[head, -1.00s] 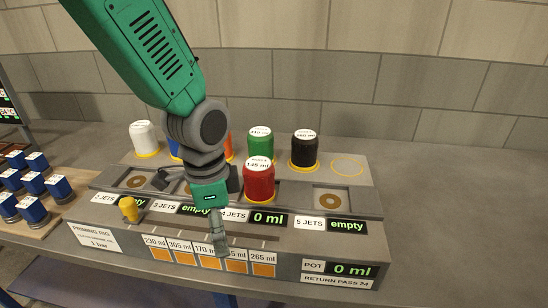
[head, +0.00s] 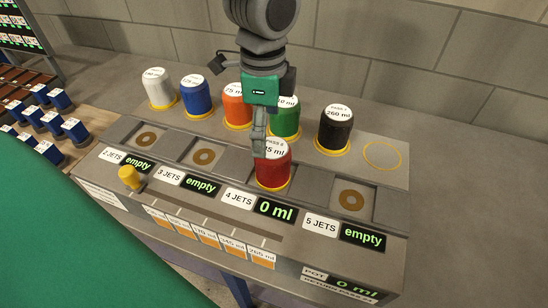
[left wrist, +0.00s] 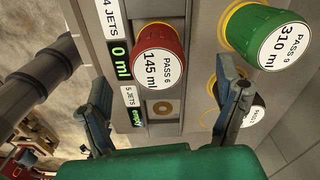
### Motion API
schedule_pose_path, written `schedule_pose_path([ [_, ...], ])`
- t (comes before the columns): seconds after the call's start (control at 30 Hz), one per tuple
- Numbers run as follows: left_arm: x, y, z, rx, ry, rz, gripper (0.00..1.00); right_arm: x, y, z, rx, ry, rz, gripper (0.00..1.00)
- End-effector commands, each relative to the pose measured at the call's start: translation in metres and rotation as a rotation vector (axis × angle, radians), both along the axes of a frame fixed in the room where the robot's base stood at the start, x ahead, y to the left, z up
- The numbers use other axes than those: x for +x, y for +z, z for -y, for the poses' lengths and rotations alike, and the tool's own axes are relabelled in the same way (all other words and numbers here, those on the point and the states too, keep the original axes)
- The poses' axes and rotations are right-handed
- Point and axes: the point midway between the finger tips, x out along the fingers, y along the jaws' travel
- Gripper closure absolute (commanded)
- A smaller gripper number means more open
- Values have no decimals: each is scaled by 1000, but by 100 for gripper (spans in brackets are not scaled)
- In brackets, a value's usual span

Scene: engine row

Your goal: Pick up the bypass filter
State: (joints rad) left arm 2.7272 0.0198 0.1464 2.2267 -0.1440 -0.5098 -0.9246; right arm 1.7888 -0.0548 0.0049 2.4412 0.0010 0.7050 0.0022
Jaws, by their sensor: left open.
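Several capped cylinders with labels stand on the rig; I cannot tell from the labels which one is the bypass filter. The red one (head: 272,168), marked PASS 6, 145 ml, sits in the 4 JETS bay. Behind it stand a white (head: 159,90), a blue (head: 196,96), an orange (head: 237,108), a green (head: 286,120) and a black one (head: 334,130). My left gripper (head: 259,138) is open and empty, above and beside the red cylinder. In the left wrist view the red cylinder (left wrist: 158,52) shows beyond the spread fingers (left wrist: 163,100), with the green one (left wrist: 262,36) to the right.
The 2, 3 and 5 JETS bays (head: 350,198) are empty; 4 JETS reads 0 ml. A yellow ring (head: 382,156) marks a bare spot at the back right. A yellow knob (head: 129,176) sits on the front slider. Blue blocks (head: 75,131) stand on the left. A wall rises behind.

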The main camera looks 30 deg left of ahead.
Motion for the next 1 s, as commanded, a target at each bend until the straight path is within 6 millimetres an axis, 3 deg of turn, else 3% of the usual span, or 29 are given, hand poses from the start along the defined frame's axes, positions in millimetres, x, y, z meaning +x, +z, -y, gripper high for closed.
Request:
schedule_pose_path([
  [0.13,0,-26,7,9,-3,-3,15,0,-1,0,0,1,0,60],
  [0.37,-1,-40,15,15,-2,-1,15,0,-1,0,0,0,1,60],
  [0.7,-1,-88,7,3,0,0,15,0,2,0,0,-1,1,60],
  [1.0,-1,-90,10,6,-1,2,17,0,2,0,0,0,1,60],
])
